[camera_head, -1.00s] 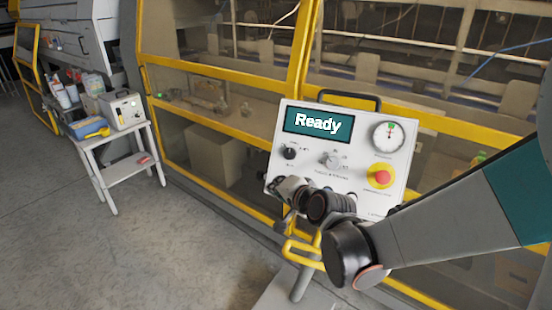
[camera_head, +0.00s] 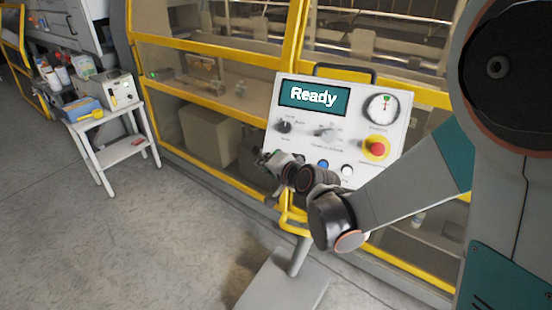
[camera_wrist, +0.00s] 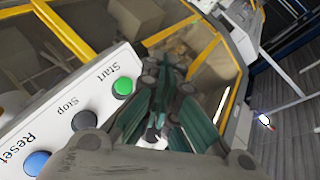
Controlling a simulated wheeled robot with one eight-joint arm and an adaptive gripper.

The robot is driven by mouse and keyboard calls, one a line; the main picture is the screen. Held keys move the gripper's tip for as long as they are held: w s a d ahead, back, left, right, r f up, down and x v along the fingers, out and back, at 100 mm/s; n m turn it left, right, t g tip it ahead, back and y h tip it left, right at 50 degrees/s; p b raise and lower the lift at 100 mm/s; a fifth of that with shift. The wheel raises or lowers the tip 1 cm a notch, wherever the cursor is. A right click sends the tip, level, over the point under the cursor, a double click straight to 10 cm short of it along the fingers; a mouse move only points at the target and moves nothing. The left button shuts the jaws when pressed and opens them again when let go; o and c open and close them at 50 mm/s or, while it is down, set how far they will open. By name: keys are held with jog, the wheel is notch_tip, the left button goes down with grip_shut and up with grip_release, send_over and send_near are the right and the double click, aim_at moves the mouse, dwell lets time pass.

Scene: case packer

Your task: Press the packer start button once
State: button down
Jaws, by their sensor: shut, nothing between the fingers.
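The control panel (camera_head: 340,107) shows "Ready" on its screen (camera_head: 313,95). In the wrist view the green Start button (camera_wrist: 123,87) is in the panel's lower row, beside the black Stop button (camera_wrist: 84,121) and the blue Reset button (camera_wrist: 37,163). My gripper (camera_head: 268,163) is in front of the panel's lower left corner and hides the Start button in the head view. In the wrist view my gripper (camera_wrist: 163,68) is shut and empty, to the right of the Start button and apart from it in the picture. Its depth to the panel is hard to tell.
A red emergency stop on a yellow base (camera_head: 376,148), a gauge (camera_head: 381,108) and knobs (camera_head: 285,127) sit on the panel. A yellow bar (camera_head: 290,222) juts out below. Yellow-framed guards (camera_head: 200,80) stand behind. A small cart (camera_head: 108,118) stands left; the floor between is clear.

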jog(key=shift+w+d+f+b, duration=0.3)
jog(key=shift+w+f, duration=0.1)
jog(key=shift+w, duration=0.25)
jog(key=shift+w+d+f+b, duration=0.25)
jog(key=shift+w+f+b, duration=0.15)
jog(key=shift+w, duration=0.3)
jog(key=shift+w+d+f+b, duration=0.3)
jog(key=shift+w+f, duration=0.15)
jog(key=shift+w, duration=0.2)
jog(key=shift+w+d+f+b, duration=0.15)
jog(key=shift+w+f+b, duration=0.05)
jog(key=shift+w+b, duration=0.15)
